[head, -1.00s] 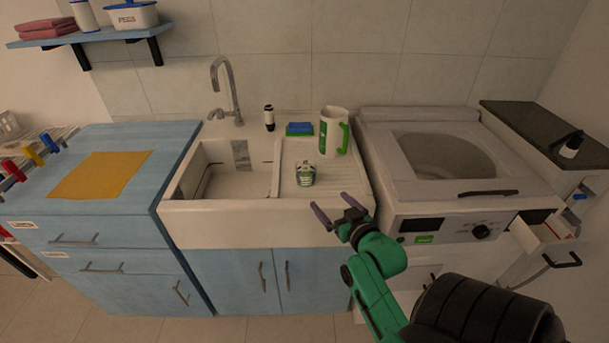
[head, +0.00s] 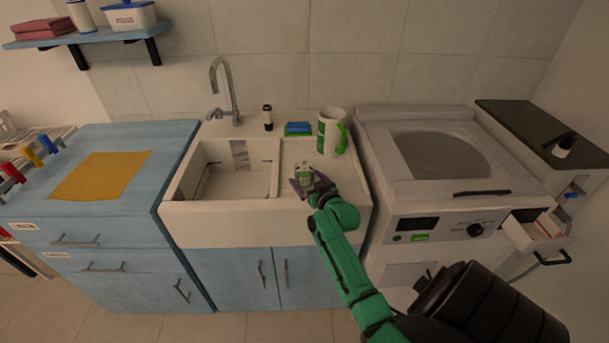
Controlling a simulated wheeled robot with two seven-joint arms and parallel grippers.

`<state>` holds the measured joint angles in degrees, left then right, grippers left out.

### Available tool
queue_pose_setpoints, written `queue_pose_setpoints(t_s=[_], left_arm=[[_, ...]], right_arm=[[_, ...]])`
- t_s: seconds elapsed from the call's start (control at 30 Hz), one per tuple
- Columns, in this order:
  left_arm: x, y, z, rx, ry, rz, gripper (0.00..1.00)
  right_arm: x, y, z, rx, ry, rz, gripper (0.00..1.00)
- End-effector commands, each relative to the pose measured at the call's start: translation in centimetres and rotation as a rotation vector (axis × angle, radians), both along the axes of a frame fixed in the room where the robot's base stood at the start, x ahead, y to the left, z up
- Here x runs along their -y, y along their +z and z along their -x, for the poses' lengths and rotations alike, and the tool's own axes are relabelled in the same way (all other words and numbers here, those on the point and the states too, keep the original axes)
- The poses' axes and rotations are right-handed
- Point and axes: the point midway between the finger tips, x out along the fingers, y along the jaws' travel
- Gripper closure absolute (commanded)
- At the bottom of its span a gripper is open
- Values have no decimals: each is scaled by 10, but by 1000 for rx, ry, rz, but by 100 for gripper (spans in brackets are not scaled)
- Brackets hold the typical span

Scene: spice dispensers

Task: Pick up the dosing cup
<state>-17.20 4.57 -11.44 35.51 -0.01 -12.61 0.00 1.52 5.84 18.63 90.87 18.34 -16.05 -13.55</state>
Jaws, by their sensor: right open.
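The dosing cup (head: 305,171) is a small white cup with green markings on the ribbed drainboard of the sink. My right gripper (head: 303,184) is open at the near side of the cup, with its fingers about the cup's lower part. The fingers and wrist hide some of the cup's base, and I cannot tell whether they touch it. My left gripper does not show.
A white jug with a green handle (head: 331,133) stands behind and right of the cup. A blue-green sponge (head: 298,129) and a small dark-topped bottle (head: 267,118) are at the back. The sink basin (head: 235,183) lies to the left, the washing machine (head: 430,190) to the right.

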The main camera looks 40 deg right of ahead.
Motion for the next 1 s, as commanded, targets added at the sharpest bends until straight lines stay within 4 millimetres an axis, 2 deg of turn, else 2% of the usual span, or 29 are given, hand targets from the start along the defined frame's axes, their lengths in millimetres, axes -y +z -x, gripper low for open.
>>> queue_pose_setpoints(t_s=[0.03, 0.23, 0.27, 0.67, 0.87, 1.0], left_arm=[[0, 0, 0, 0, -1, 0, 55], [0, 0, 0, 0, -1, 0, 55], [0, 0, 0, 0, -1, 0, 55], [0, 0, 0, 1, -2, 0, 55], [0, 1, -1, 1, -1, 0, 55], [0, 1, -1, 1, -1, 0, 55]], right_arm=[[0, 0, 0, 0, 0, 0, 8], [0, 0, 0, 0, 0, 0, 84], [0, 1, 0, 2, 0, 1, 87], [0, 6, 0, 2, 0, 1, 87], [0, 24, 0, 4, 0, 1, 87], [0, 43, 0, 5, 0, 1, 87]])
